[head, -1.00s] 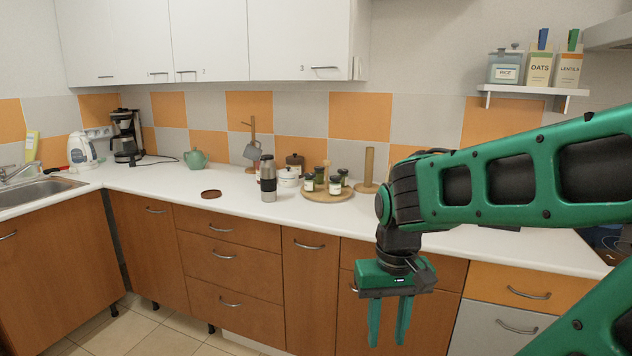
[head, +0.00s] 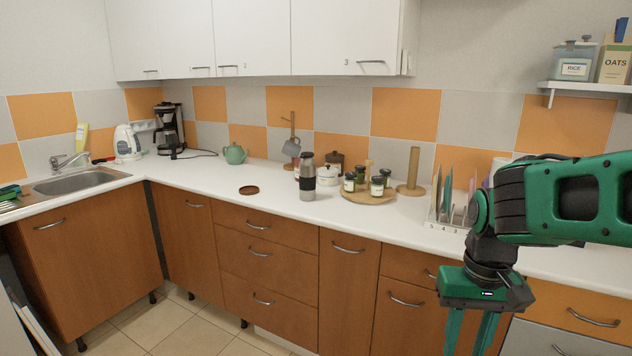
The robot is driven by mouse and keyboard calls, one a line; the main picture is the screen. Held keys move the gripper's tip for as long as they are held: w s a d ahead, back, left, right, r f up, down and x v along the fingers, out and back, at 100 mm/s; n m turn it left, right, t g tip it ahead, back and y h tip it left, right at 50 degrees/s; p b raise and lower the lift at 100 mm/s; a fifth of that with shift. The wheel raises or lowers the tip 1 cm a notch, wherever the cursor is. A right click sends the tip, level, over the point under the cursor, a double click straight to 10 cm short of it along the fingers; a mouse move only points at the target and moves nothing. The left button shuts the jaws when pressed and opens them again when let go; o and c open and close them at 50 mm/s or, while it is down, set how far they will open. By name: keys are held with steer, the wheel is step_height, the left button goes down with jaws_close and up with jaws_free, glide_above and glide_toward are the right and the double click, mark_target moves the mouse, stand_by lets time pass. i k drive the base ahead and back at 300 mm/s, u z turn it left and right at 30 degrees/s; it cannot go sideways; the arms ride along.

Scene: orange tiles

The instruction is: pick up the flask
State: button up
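The flask (head: 307,178) is a steel-grey bottle with a dark band and dark lid. It stands upright on the white counter (head: 220,192), near the middle of the head view. My gripper (head: 472,335) points down at the lower right, in front of the cabinets and below the counter top. Its two green fingers are apart with nothing seen between them, and their tips are cut off by the bottom edge. The gripper is well to the right of the flask and not touching it.
Right of the flask are a white pot (head: 328,176), a round wooden board (head: 369,195) with several jars, a paper towel holder (head: 411,172) and a dish rack (head: 447,212). The counter in front of the flask is clear.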

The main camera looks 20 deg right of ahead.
mark_target(307, 166)
steer(key=i, duration=0.9)
steer(key=u, duration=0.05)
